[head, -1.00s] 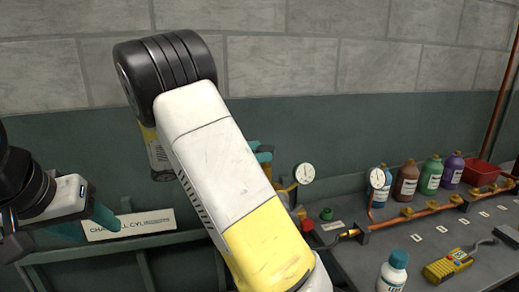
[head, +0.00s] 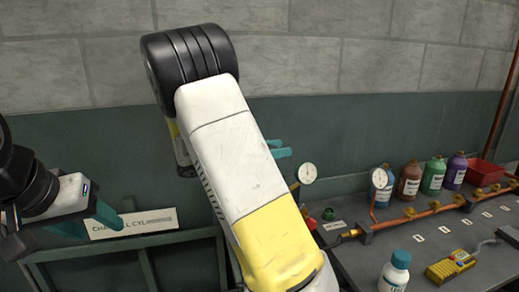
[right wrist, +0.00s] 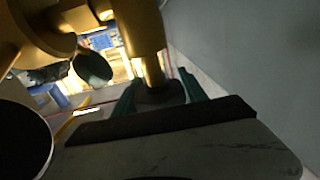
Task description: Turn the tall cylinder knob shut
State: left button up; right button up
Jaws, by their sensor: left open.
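My right gripper (head: 280,148) shows only as teal fingertips behind my right arm in the head view. In the right wrist view, its two teal fingers (right wrist: 158,92) stand apart on either side of a dark rounded piece at the end of a brass-coloured stem (right wrist: 148,50). This may be the knob; whether the fingers touch it I cannot tell. The tall cylinder cannot be made out in the head view, where my right arm covers the middle. My left gripper (head: 92,220) is open and empty at the left, in front of a sign reading partly "CHA… CYL" (head: 133,223).
A grey bench at the right holds gauges (head: 379,178), a copper pipe (head: 408,219), several coloured bottles (head: 409,180), a red bin (head: 484,172), a white bottle (head: 394,272) and a yellow meter (head: 450,266). A dark round disc (right wrist: 92,68) is close in the right wrist view.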

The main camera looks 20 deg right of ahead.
jog(key=shift+m+g, duration=0.3)
jog(key=shift+g, duration=0.2)
jog(key=shift+c, duration=0.4)
jog(key=m+g, duration=0.2)
jog(key=g, duration=0.1)
jog(key=shift+s+g+y, duration=0.3)
jog(key=shift+s+a+m+g+y, duration=0.15)
jog(key=shift+m+g+y, duration=0.35)
jog(key=shift+m+g, duration=0.55)
jog(key=shift+s+a+m+g+y, duration=0.1)
jog(key=shift+s+m+g+y, duration=0.1)
jog(key=shift+m+g+y, duration=0.75)
jog(key=shift+g+h, duration=0.3)
jog(key=shift+h, duration=0.15)
jog(key=o, duration=1.4)
jog(key=shift+r, duration=0.1)
